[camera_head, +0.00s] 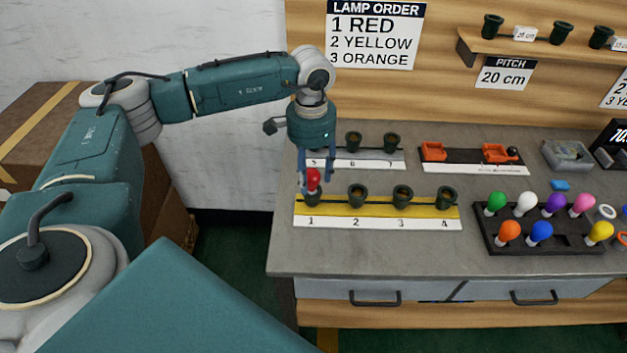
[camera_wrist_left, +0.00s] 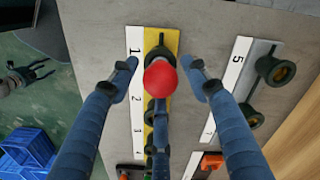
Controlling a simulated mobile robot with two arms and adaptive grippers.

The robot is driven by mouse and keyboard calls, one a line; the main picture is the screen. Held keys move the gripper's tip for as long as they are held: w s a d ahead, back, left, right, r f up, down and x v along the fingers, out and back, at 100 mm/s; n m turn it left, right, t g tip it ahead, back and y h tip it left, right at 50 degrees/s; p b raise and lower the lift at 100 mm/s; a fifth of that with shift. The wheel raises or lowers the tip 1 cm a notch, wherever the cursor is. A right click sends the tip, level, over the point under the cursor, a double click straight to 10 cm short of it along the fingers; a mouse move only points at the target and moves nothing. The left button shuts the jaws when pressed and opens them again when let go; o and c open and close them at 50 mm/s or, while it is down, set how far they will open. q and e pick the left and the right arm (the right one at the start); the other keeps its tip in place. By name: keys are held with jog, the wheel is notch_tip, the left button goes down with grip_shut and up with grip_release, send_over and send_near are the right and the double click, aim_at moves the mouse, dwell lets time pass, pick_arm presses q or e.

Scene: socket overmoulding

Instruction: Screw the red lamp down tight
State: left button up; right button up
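The red lamp (camera_head: 313,178) stands in socket 1 (camera_head: 312,198) of the yellow strip (camera_head: 380,210), at its left end. The wrist view shows the red bulb (camera_wrist_left: 160,78) from above, covering most of its socket. My left gripper (camera_head: 314,186) points down over the lamp. In the wrist view its fingers (camera_wrist_left: 161,66) are open on both sides of the bulb, with a gap on each side. How deep the lamp sits is hidden. A dark gripper, apparently my right one (camera_wrist_left: 38,72), shows small at the left of the wrist view, fingers apart, away from the lamp.
Sockets 2 (camera_head: 357,196), 3 (camera_head: 402,196) and 4 (camera_head: 446,197) are empty. A grey strip (camera_head: 375,162) with sockets lies behind. A black rack (camera_head: 545,242) of coloured lamps is at right. The bench front (camera_head: 370,262) is clear. A sign (camera_head: 375,35) lists red first.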

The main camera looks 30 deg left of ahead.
dwell(0.5)
pick_arm(q)
jog(key=shift+n, duration=1.1)
jog(key=n, duration=0.4)
jog(key=shift+b, duration=0.35)
jog(key=n, duration=0.6)
jog(key=shift+n, duration=0.4)
jog(key=n, duration=1)
